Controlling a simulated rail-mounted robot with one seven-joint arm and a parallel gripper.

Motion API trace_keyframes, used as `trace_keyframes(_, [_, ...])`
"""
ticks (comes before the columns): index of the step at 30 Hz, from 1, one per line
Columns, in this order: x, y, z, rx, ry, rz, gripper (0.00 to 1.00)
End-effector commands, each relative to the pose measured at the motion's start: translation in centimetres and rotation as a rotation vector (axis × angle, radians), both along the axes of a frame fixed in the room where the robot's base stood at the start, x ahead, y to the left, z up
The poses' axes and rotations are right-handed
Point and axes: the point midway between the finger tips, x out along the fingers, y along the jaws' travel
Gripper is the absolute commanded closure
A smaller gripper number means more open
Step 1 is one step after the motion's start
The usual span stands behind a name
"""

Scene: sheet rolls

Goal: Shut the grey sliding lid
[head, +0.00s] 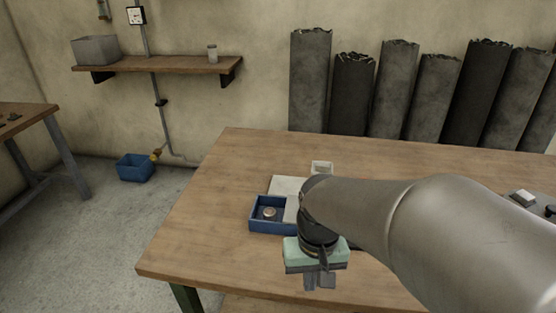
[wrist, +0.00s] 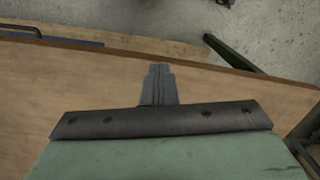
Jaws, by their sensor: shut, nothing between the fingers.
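A blue open-topped box (head: 272,228) stands on the table left of my wrist in the head view, with a small round item (head: 269,212) inside. My arm hides whatever lies to its right. A pale flat panel (head: 286,186) lies behind and beside the box; I cannot tell whether it is the grey lid. In the wrist view, a dark bar handle (wrist: 20,31) and a grey strip with a blue edge (wrist: 75,43) show at the top left, cut off by the frame. My gripper (head: 320,282) points down, shut and empty, in front of the box; its fingers also show in the wrist view (wrist: 158,70).
The wooden table (head: 200,240) is clear on its left side. A small pale container (head: 321,167) stands behind my wrist. Small items (head: 524,198) lie at the far right. Tall dark rolls (head: 398,85) stand against the wall behind the table.

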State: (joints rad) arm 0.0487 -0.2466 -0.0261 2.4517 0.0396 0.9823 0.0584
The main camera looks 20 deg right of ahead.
Motion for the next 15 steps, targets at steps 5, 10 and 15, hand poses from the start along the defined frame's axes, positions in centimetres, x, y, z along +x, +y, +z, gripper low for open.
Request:
trace_keyframes(5, [8.5, -3.8, 5.1, 0.119, 0.121, -0.383, 1.0])
trace_keyframes(10, [16.3, -9.8, 7.5, 0.249, 0.247, -0.754, 1.0])
trace_keyframes(15, [22.0, -17.3, 7.9, 0.375, 0.367, -1.061, 1.0])
